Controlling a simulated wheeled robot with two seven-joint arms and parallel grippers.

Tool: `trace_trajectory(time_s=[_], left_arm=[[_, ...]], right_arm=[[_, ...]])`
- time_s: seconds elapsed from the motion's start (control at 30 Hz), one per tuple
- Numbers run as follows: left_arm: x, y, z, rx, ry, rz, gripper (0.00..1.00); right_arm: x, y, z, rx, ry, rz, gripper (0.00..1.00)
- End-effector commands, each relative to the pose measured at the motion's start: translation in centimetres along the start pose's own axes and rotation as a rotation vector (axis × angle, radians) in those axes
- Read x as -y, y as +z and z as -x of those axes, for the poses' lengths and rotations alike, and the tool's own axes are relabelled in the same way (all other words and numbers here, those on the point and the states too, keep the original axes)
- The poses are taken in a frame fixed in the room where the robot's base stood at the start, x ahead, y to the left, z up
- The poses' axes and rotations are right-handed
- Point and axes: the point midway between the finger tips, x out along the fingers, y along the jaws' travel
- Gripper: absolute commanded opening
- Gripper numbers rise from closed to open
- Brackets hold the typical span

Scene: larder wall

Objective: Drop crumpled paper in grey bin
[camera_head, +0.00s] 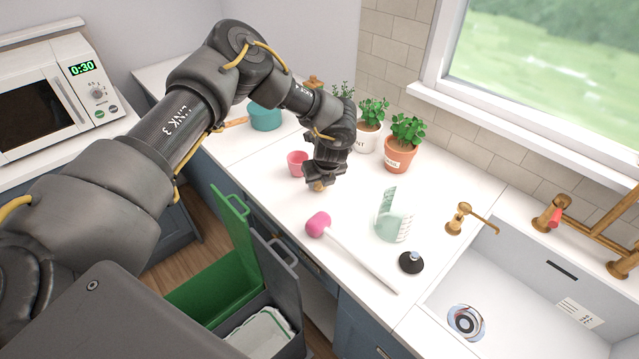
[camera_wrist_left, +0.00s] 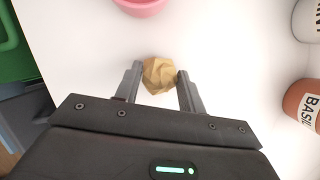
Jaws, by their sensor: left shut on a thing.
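The crumpled paper (camera_wrist_left: 159,75) is a tan, faceted ball. In the left wrist view it sits between the two fingers of my left gripper (camera_wrist_left: 156,83). In the head view a small part of the paper (camera_head: 319,186) shows below my left gripper (camera_head: 318,180), over or on the white counter; I cannot tell whether it touches the counter. The left gripper is shut on it. The grey bin (camera_head: 277,262) stands open in the pulled-out drawer at the lower middle, with a white liner or paper inside. My right gripper is not in view.
A green bin (camera_head: 233,215) stands open beside the grey one. The sink is at right.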

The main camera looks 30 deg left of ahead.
Motion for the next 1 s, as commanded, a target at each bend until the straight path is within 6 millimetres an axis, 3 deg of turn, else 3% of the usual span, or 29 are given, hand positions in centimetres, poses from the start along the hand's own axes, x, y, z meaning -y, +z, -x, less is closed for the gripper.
trace_trajectory(time_s=[0.27, 0.47, 0.83, 1.0], left_arm=[[0.0, 0.1, 0.3, 0.0, -0.001, 0.001, 0.15], [0.1, 0.9, 2.0, 0.0, -0.004, 0.001, 0.15], [-1.4, -1.1, 10.0, 0.0, -0.006, -0.004, 0.15], [-2.4, -3.7, 12.7, -0.001, -0.004, -0.006, 0.15]], right_arm=[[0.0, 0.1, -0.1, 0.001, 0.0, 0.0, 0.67], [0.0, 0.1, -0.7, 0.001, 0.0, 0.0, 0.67], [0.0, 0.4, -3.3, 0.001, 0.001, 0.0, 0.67], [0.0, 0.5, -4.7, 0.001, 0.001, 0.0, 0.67]])
